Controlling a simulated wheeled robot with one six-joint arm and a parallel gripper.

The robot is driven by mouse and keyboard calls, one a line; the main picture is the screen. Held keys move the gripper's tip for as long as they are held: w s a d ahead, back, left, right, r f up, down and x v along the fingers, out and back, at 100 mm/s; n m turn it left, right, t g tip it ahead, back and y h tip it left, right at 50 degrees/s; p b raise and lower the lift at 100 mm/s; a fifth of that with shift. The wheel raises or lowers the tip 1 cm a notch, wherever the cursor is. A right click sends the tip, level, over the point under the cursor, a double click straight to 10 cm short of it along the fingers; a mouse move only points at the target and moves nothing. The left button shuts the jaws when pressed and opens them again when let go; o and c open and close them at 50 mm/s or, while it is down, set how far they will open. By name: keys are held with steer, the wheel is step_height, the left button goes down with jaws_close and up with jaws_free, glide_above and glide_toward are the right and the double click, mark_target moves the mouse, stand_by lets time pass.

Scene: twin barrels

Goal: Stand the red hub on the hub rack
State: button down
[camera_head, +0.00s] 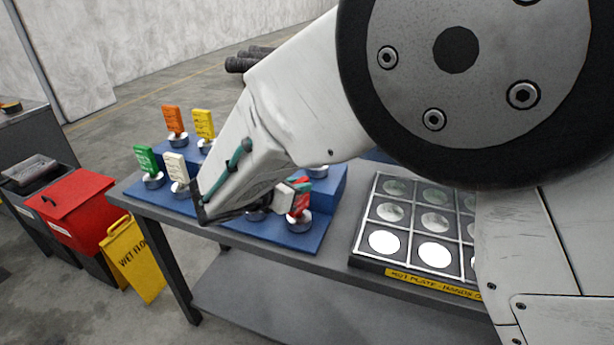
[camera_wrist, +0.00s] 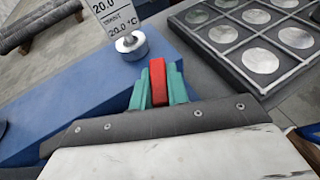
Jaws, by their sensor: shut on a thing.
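The red hub (camera_head: 299,203) is a flat red tag, upright above a silver round base at the right front of the blue stepped rack (camera_head: 270,234). My gripper (camera_head: 302,184) reaches down from above with its teal fingers shut on the red hub. In the wrist view the hub (camera_wrist: 158,80) shows edge-on between the two fingers (camera_wrist: 158,92). Its lower end is hidden there, and I cannot tell whether it rests fully in the silver base. Green (camera_head: 147,160), white (camera_head: 176,168), orange (camera_head: 174,120) and yellow (camera_head: 204,125) tags stand on silver bases on the rack.
A hot plate (camera_head: 362,256) with round silver discs lies right of the rack. A white temperature tag (camera_wrist: 110,18) stands on a silver base (camera_wrist: 132,45) just behind the fingers. A red bin (camera_head: 70,205) and yellow wet-floor sign (camera_head: 132,262) stand at left.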

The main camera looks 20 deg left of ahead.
steer(key=shift+f, duration=0.1)
steer(key=c, duration=1.4)
jaws_free()
steer(key=shift+o, duration=0.2)
steer(key=shift+s+a+r, duration=0.1)
steer(key=shift+s+r, duration=0.15)
steer(key=v, duration=1.1)
steer(key=w+d+r+m+g+h, duration=0.1)
steer(key=w+d+r+m+g, duration=0.2)
steer(key=d, duration=0.6)
steer(key=w+d+r+m+g+h, duration=0.1)
steer(key=w+d+r+m+g, duration=0.2)
steer(key=d, duration=0.6)
steer(key=s+d+r+m+g+y, duration=0.1)
steer(key=s+d+r+m+g, duration=0.1)
steer(key=d+m, duration=0.5)
steer(key=s+d+r+m+g, duration=0.1)
steer(key=s+d+m, duration=0.1)
steer(key=d, duration=0.8)
steer(key=s+d+f+m+g+y, duration=0.1)
steer(key=s+d+m+y, duration=0.2)
steer(key=s+d+m, duration=0.4)
steer(key=s+d+f+m+y, duration=0.1)
steer(key=s+d+m+y, duration=0.3)
steer(key=s+d+m, duration=0.3)
steer(key=s+m, duration=0.1)
steer(key=s, duration=0.3)
steer(key=shift+s+d+m+g, duration=0.3)
steer(key=shift+s+g, duration=0.1)
